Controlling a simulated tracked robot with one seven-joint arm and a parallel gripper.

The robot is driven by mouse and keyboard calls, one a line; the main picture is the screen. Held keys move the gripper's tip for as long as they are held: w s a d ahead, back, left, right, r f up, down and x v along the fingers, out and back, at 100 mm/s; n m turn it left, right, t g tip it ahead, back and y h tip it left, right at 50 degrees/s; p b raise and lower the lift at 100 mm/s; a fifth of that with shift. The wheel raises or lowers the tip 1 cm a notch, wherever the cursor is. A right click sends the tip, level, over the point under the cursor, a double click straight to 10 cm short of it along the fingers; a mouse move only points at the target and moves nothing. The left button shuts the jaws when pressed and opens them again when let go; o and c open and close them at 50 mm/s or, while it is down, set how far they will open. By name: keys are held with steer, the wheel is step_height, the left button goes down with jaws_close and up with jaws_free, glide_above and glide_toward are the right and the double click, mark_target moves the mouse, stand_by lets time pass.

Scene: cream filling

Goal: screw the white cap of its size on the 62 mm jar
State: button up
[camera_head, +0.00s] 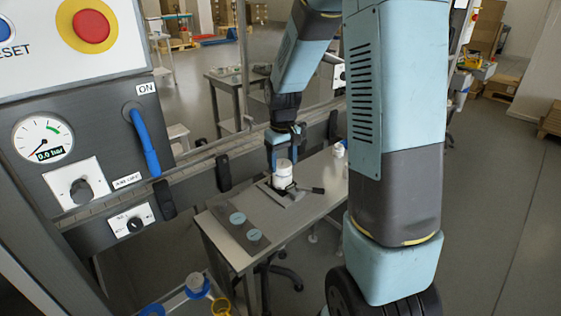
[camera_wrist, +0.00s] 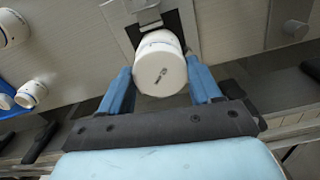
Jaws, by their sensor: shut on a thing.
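The white cap (camera_wrist: 158,75), with a small dark mark on its top, is between the two blue fingers of my gripper (camera_wrist: 160,67) in the wrist view. My gripper is shut on the cap's sides. The white jar (camera_wrist: 158,38) shows a sliver of blue print just beyond the cap, in line with it. In the head view my gripper (camera_head: 284,152) points down over the white jar (camera_head: 282,178), which stands upright in a grey clamp fixture (camera_head: 292,197) on the bench. The thread is hidden, so I cannot tell how far the cap is screwed on.
The bench (camera_head: 300,216) carries a dark mat with light-blue discs (camera_head: 237,217) left of the fixture. A dark handle (camera_head: 312,189) sticks out right of it. Several other white containers (camera_wrist: 30,94) are at the wrist view's left. A control panel (camera_head: 80,150) stands left.

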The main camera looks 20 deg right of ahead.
steer(key=shift+f, duration=0.3)
steer(key=shift+f, duration=0.15)
steer(key=shift+c, duration=0.5)
steer(key=shift+f, duration=0.2)
steer(key=o, duration=0.6)
steer(key=shift+c, duration=0.2)
steer(key=c, duration=0.5)
steer(key=m, duration=0.4)
steer(key=shift+m, duration=0.9)
